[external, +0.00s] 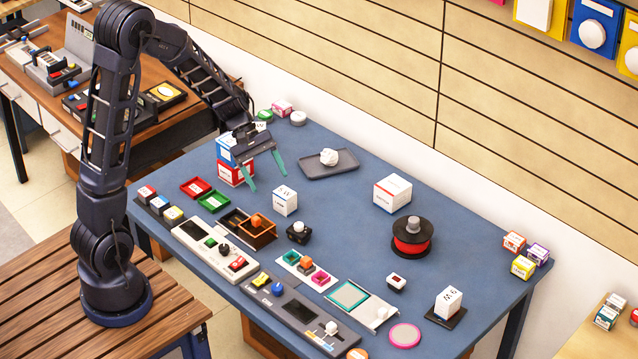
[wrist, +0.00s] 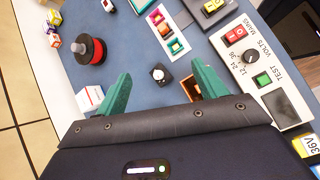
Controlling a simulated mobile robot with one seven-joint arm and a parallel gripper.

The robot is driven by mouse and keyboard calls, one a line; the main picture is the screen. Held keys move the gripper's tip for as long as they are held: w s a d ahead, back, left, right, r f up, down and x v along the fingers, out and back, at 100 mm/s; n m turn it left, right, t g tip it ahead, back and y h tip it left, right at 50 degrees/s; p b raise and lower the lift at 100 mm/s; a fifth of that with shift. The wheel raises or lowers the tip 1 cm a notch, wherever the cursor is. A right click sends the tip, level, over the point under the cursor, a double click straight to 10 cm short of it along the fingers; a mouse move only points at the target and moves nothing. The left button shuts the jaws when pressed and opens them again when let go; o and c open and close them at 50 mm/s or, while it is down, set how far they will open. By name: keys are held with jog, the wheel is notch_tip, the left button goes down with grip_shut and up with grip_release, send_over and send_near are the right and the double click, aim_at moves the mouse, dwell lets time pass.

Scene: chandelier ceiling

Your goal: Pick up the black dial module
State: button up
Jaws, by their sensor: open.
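The black dial module (external: 298,236) is a small black block with a white knob on top. It stands on the blue table near the middle, in front of a white cube. In the wrist view the module (wrist: 159,80) appears between and beyond the fingertips. My gripper (external: 267,175) has green fingers spread apart with nothing between them. It is above the table, behind and left of the module in the external view. The gripper (wrist: 161,72) also shows in the wrist view, its fingers apart and not touching the module.
A brown open box (external: 258,231) is left of the module, and a white tray of coloured blocks (external: 292,258) is in front. The white cube (external: 285,200) stands behind. A red-wound spool (external: 411,240) is to the right. Bare table lies between module and spool.

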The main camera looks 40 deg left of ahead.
aim_at(298, 223)
jog(key=w+d+f+n, duration=0.1)
jog(key=w+f, duration=0.1)
jog(key=f, duration=0.3)
jog(key=w+d+f+n, duration=0.1)
jog(key=w+f+n, duration=0.1)
jog(key=f, duration=0.3)
jog(key=w+d+f+n+h, duration=0.1)
jog(key=w+f+n, duration=0.1)
jog(key=f, duration=0.3)
jog(key=shift+d+f+t, duration=0.15)
jog(key=shift+d+t, duration=0.05)
jog(key=shift+t, duration=0.1)
jog(key=shift+x, duration=2.6)
jog(key=shift+w+a+f, duration=0.1)
jog(key=shift+a, duration=0.05)
jog(key=c, duration=1.1)
jog(key=shift+c, duration=0.2)
